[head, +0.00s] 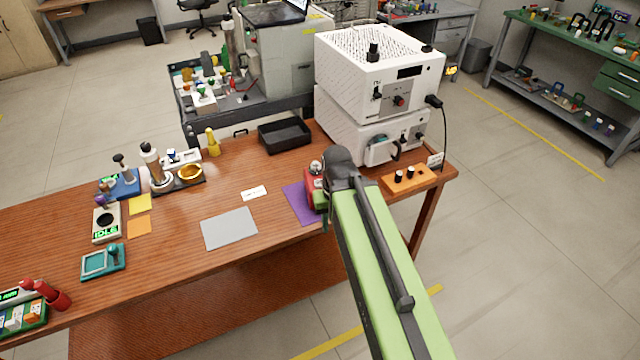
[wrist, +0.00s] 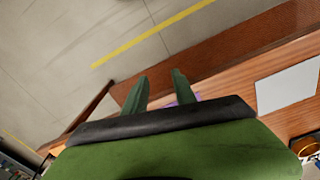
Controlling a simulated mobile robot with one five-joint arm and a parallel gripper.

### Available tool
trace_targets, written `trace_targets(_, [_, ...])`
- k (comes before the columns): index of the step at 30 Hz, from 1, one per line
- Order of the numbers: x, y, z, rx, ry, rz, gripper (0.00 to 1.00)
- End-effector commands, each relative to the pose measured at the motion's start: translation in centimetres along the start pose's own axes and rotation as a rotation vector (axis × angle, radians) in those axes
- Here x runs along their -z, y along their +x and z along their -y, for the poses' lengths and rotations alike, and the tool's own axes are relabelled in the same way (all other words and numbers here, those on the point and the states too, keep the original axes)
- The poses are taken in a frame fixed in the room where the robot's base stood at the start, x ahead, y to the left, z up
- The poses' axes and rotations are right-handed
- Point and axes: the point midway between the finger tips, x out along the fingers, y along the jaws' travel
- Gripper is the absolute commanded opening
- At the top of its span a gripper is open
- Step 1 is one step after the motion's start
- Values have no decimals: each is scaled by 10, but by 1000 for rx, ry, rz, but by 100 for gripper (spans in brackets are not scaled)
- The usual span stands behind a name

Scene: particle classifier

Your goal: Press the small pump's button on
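A small red device with a pale round top (head: 315,168) stands at the purple mat (head: 299,204) near the table's right end. It may be the small pump, but my arm hides much of it and I see no button clearly. My gripper (wrist: 160,88) shows in the wrist view with two green fingers apart and nothing between them but table and a bit of purple. In the head view my arm mostly hides the gripper, close to the red device; I cannot tell whether they touch.
White stacked instruments (head: 372,92), a black tray (head: 285,135) and an orange block with black knobs (head: 408,179) are near the right end. A grey mat (head: 229,229) lies left of the purple one. The table's front edge is close to the gripper.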

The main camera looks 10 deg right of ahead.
Motion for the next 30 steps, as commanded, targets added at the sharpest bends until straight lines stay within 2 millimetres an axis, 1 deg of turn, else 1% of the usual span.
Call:
trace_targets(1, [0,0,0,0,0,0,25])
trace_targets(6, [0,0,0,0,0,0,3])
trace_targets(7, [0,0,0,0,0,0,0])
trace_targets(30, [0,0,0,0,0,0,0])
